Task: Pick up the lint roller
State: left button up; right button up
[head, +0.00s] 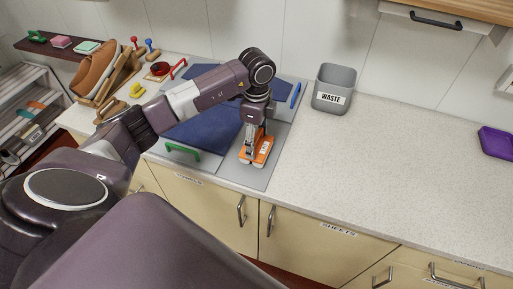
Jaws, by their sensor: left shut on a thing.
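My left gripper (256,146) reaches down over the right part of a grey board on the counter, and its fingers are shut on an orange object (265,149) with a pale lower edge (251,163). The object is at or just above the board; I cannot tell whether it touches. The gripper hides part of it, and its shape is too small to say surely that it is the lint roller. My right gripper is out of view.
A dark blue cloth (196,135) lies on the grey board (232,176), with green (183,152), red (179,68) and blue (295,95) pieces around it. A grey waste bin (334,89) stands behind right. A purple tray (496,143) is far right. The counter (390,160) between is clear.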

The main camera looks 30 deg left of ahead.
pick_arm(q)
jog(key=shift+f, duration=0.15)
jog(key=shift+c, duration=1.1)
jog(key=shift+r, duration=0.45)
notch_tip(320, 180, up, 7)
jog(key=b, duration=0.2)
jog(key=shift+w+r+b, duration=0.1)
jog(key=shift+w+b, duration=0.05)
jog(key=shift+b, duration=0.15)
notch_tip(320, 180, up, 12)
jog(key=p, duration=0.1)
jog(key=o, duration=0.6)
jog(key=c, duration=0.4)
jog(key=shift+a, duration=0.1)
